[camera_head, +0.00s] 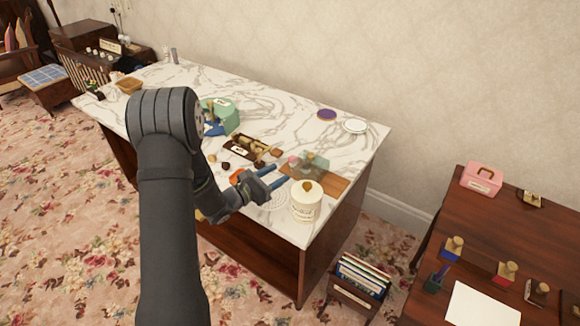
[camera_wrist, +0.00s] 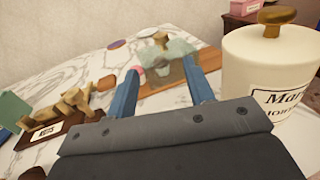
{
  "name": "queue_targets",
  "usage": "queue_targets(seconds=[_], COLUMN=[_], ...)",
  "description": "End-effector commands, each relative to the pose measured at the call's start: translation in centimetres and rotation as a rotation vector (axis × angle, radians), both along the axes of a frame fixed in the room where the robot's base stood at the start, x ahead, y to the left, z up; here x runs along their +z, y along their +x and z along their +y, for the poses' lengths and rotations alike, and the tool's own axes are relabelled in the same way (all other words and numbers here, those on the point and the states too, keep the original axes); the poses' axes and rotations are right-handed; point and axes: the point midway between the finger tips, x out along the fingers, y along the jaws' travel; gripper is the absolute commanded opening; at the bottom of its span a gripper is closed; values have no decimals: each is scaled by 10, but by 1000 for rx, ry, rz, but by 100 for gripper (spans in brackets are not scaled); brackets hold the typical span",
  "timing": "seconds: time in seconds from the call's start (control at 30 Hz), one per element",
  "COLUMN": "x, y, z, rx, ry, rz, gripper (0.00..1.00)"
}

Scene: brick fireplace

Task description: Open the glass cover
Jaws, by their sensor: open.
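The glass cover (camera_head: 314,161) is a see-through greenish box on a wooden board (camera_head: 330,184) near the right end of the marble table. In the wrist view the glass cover (camera_wrist: 172,50) shows a brass-coloured knob on top and stands ahead, between my blue fingers. My gripper (camera_head: 278,176) is open and empty, pointing toward the cover from the table's front side. In the wrist view the two fingertips of my gripper (camera_wrist: 164,74) are apart, with the cover beyond them. What lies under the cover is unclear.
A cream lidded jar (camera_head: 306,202) stands close to my gripper's right. A wooden holder (camera_head: 243,150) with several tan pieces is to the left. A small pink item (camera_head: 293,160) is beside the cover. Purple and white discs (camera_head: 355,126) lie behind, with clear marble around.

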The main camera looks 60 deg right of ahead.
Motion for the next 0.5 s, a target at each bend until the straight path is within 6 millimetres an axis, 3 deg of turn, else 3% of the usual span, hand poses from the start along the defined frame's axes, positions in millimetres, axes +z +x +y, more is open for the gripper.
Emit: queue_targets(seconds=[0.2, 0.5], x=[0, 0], y=[6, 6], z=[21, 23], rx=[1, 0], ry=[0, 0], rz=[0, -1], gripper=[48, 48])
